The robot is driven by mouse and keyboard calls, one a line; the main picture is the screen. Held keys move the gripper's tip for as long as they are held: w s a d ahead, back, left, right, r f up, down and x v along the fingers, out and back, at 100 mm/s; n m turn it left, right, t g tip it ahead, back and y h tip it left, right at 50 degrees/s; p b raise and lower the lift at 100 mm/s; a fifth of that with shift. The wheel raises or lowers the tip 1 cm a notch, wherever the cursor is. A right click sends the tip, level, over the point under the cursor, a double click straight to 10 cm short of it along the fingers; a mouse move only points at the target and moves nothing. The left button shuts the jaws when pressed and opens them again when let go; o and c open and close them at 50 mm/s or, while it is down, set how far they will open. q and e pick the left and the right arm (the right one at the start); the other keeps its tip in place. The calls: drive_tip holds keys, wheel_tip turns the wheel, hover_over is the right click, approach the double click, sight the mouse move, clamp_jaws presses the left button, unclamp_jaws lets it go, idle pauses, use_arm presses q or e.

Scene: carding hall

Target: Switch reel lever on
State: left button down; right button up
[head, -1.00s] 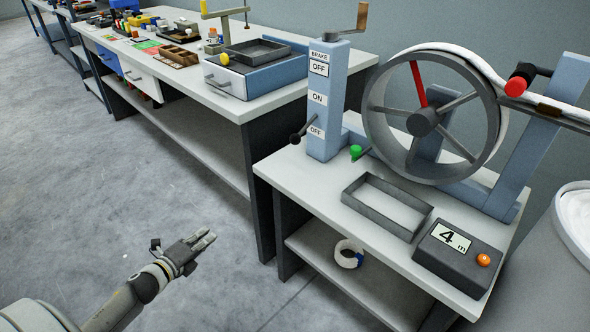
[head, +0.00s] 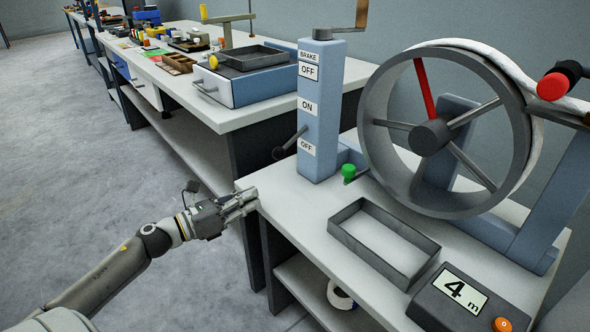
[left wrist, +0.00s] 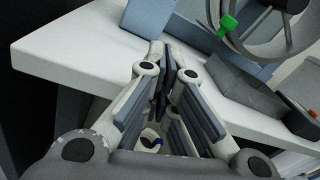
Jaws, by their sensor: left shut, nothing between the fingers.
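The blue post (head: 320,115) stands upright on the near table, beside the reel (head: 445,135). It has labels BRAKE and OFF at the top, ON in the middle and OFF lower down. A dark lever (head: 279,153) with a black knob sticks out left from the post, tilted down, its knob near the lower OFF label's height. My left gripper (head: 250,198) is shut and empty at the table's left corner, below and left of the lever, apart from it. It also shows in the left wrist view (left wrist: 170,62), where the lever is not visible. My right gripper is not in view.
On the near table are a green knob (head: 348,171), a grey tray (head: 335,224) and a counter box (head: 428,302) reading 4 m. A crank (head: 362,14) tops the post. A second table (head: 235,118) with a blue drawer unit stands behind. The floor at left is clear.

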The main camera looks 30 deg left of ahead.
sight(290, 142)
use_arm(q)
drive_tip(key=shift+w+d, duration=0.15)
idle(0.3)
drive_tip(key=x, duration=1)
drive_tip(key=shift+r+b, duration=0.15)
drive_tip(key=shift+b, duration=0.15)
drive_tip(key=r, duration=0.1)
drive_tip(key=a+r, duration=0.1)
drive_tip(key=r, duration=0.1)
drive_tip(key=shift+s+a, duration=0.15)
drive_tip(key=shift+s, duration=0.25)
drive_tip(key=shift+a+r, duration=0.1)
drive_tip(key=shift+r, duration=0.15)
drive_tip(key=shift+r+p, duration=0.1)
drive_tip(key=shift+p, duration=0.3)
